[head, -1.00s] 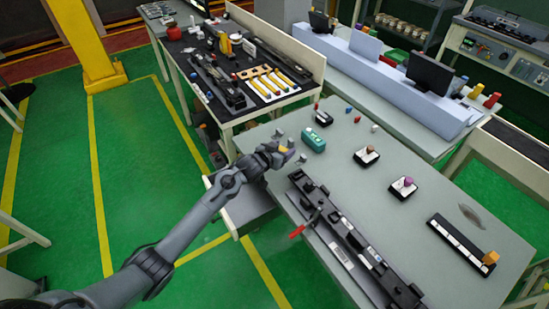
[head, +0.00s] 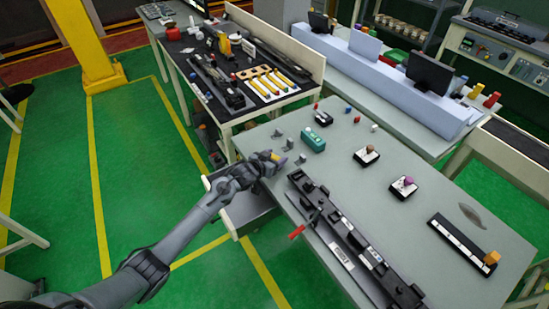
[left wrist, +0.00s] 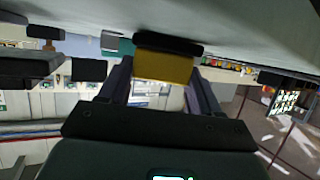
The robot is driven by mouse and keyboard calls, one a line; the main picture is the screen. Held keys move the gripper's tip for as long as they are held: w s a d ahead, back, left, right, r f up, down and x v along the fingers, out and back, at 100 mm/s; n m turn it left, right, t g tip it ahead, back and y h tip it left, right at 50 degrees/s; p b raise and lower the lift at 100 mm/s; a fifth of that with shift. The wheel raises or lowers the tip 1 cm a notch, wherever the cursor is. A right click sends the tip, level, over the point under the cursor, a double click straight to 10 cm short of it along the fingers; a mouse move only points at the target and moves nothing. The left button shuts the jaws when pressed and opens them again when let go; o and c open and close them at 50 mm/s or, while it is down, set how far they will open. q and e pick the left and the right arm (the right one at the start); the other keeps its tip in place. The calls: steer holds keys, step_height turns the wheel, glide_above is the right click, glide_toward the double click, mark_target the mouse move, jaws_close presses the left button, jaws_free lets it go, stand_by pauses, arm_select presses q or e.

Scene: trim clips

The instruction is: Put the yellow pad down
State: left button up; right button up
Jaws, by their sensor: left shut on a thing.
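The yellow pad (left wrist: 163,66) is a small yellow block between the two dark fingers of my left gripper (left wrist: 160,90) in the left wrist view. A black strip (left wrist: 170,43) lies along the pad's far edge, close to the grey table surface. In the head view my left gripper (head: 274,161) is at the near left corner of the grey table (head: 430,175), shut on the pad, of which only a bit of yellow shows. I cannot tell whether the pad touches the table. My right gripper is not in view.
The table's middle is mostly clear.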

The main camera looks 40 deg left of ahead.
arm_select(q)
steer(key=o, duration=1.1)
steer(key=shift+f, duration=0.1)
steer(key=shift+c, duration=0.2)
